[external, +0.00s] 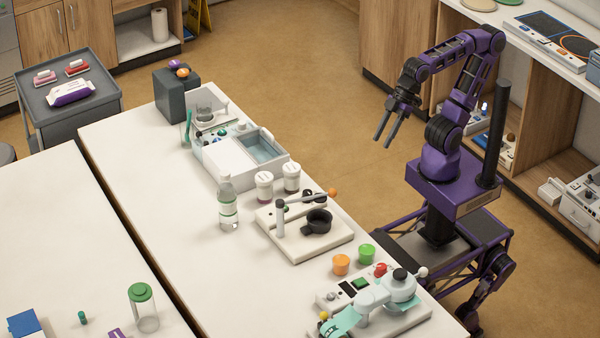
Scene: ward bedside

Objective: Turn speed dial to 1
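No dial is readable as the speed dial, and no numbers can be read at this size. A white machine (340,301) on the near end of the table has a green display, a red knob (380,270), a black knob (400,275) and a pale teal arm part (372,299). A white and grey unit (228,160) with a clear-lidded basin stands farther back, with small controls at its rear. My gripper (384,142) hangs in the air right of the table, fingers apart and empty, touching nothing.
Between the two devices stand a clear bottle (228,208), two white jars (264,186) and a white board (330,246) with a black cup holder. Shelves (540,110) stand behind my arm.

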